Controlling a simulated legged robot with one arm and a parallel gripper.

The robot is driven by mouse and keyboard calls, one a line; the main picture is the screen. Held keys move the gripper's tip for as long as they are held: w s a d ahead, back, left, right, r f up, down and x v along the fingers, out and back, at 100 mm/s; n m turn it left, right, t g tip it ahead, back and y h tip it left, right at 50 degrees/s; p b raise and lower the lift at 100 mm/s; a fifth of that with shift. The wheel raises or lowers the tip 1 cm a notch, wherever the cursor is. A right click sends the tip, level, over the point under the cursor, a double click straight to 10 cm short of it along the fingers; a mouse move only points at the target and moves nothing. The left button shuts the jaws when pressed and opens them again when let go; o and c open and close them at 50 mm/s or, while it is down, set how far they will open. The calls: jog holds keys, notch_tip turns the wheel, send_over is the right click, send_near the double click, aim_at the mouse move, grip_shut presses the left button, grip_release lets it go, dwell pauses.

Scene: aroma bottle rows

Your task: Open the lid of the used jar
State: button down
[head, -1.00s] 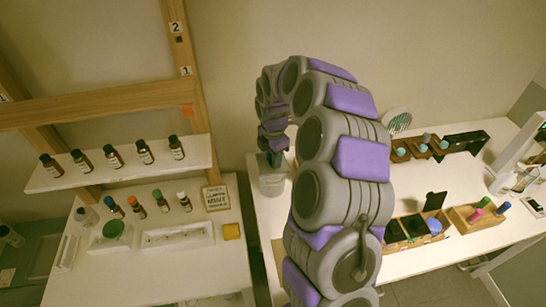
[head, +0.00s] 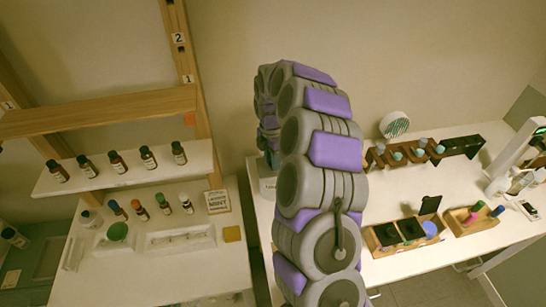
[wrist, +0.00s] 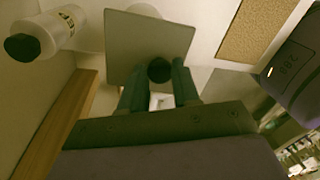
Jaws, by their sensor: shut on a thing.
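The used jar (head: 267,187) is a pale container with a label, standing at the left end of the right table in the head view; my arm hides most of it. In the wrist view a square grey lid (wrist: 140,42) with a round dark knob (wrist: 160,70) lies in front of my gripper (wrist: 158,78). The two fingers are shut on the knob, one on each side. The head view does not show the fingertips clearly. I cannot tell whether the lid rests on the jar or is lifted off it.
A white bottle with a black cap (wrist: 50,35) lies near the lid's left side in the wrist view. In the head view a shelf (head: 125,172) with several brown bottles is on the left. Wooden holders (head: 405,232) stand on the right table (head: 375,205).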

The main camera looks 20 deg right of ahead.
jog(key=shift+w+d+r+g+p, duration=0.1)
jog(key=shift+w+r+g+p, duration=0.55)
jog(key=shift+p, duration=0.6)
jog(key=shift+w+d+r+g+p, duration=0.1)
jog(key=shift+w+r+g+p, duration=0.15)
jog(key=shift+g+p, duration=0.8)
jog(key=w+g+p, duration=0.1)
jog(key=p, duration=0.3)
jog(key=shift+r+y+p, duration=0.1)
jog(key=shift+y+p, duration=0.25)
jog(key=shift+y, duration=0.05)
jog(key=c, duration=0.8)
grip_release()
jog(key=shift+w, duration=0.1)
jog(key=shift+r+p, duration=0.1)
jog(key=shift+p, duration=0.2)
